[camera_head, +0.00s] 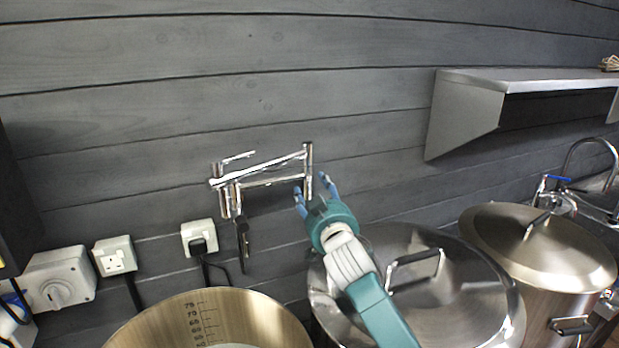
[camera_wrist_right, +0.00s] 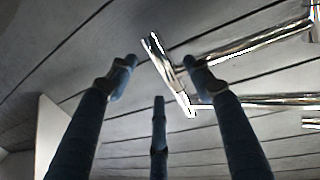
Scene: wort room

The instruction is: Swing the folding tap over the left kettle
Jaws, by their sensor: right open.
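The chrome folding tap (camera_head: 262,172) is on the grey plank wall, with its two horizontal bars folded together. Its vertical end joint (camera_head: 308,160) is at the right, and it also shows in the wrist view (camera_wrist_right: 168,72). The left kettle (camera_head: 130,330) is the open steel one with volume marks inside, below and left of the tap. My left gripper is out of view.
A lidded kettle (camera_head: 465,290) stands below my right arm, with another lidded kettle (camera_head: 575,255) further right. A metal shelf (camera_head: 530,80) is on the wall at upper right. Sockets (camera_head: 115,256) and a plug with cables (camera_head: 198,240) are on the wall at left.

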